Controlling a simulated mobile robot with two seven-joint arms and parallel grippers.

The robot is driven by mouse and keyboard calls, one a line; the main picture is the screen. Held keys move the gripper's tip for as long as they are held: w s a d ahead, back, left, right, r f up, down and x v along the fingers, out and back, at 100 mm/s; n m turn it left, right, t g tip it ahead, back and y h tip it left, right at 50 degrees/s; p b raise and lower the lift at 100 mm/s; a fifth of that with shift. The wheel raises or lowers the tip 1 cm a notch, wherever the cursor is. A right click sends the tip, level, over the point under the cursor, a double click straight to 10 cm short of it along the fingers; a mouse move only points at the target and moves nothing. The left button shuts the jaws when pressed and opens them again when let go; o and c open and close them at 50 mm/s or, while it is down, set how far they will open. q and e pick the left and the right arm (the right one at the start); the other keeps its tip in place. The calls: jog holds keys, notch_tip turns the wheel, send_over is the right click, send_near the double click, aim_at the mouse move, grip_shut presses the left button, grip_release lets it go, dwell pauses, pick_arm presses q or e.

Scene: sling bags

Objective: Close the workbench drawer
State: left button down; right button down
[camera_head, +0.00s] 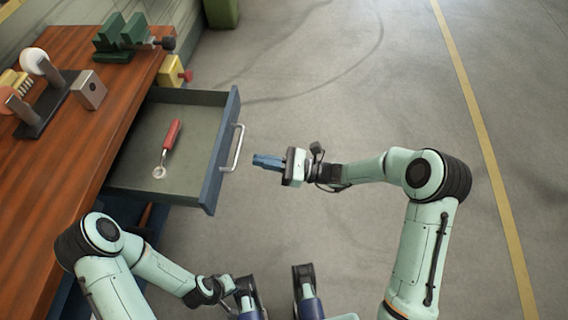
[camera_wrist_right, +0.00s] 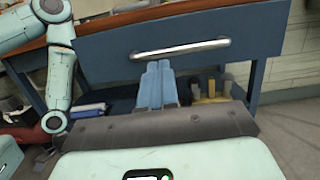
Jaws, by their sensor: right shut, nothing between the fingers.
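The workbench drawer (camera_head: 200,152) is pulled out from under the wooden workbench (camera_head: 45,185). Its blue front has a pale bar handle (camera_head: 236,148). A red-handled tool (camera_head: 170,140) lies inside the drawer. My right gripper (camera_head: 255,160) is shut and empty, a short way to the right of the handle and pointing at it. In the right wrist view the drawer front (camera_wrist_right: 255,38) and handle (camera_wrist_right: 180,49) lie ahead of and above the shut fingers (camera_wrist_right: 157,66). My left arm is low beside the bench; the fingers of its gripper cannot be made out.
A green vise (camera_head: 120,35), a dark rack with rollers (camera_head: 45,100) and a metal block (camera_head: 89,90) stand on the bench top. A yellow item (camera_head: 172,72) is beyond the drawer. A lower shelf holds several items in the right wrist view. The floor to the right is clear.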

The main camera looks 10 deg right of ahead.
aim_at(156, 154)
pick_arm(q)
jog(key=shift+w+a+f, duration=0.2)
jog(key=shift+w+f, duration=0.1)
jog(key=shift+w, duration=0.05)
pick_arm(e)
jog(key=shift+x, duration=1.75)
jog(key=shift+d, duration=0.1)
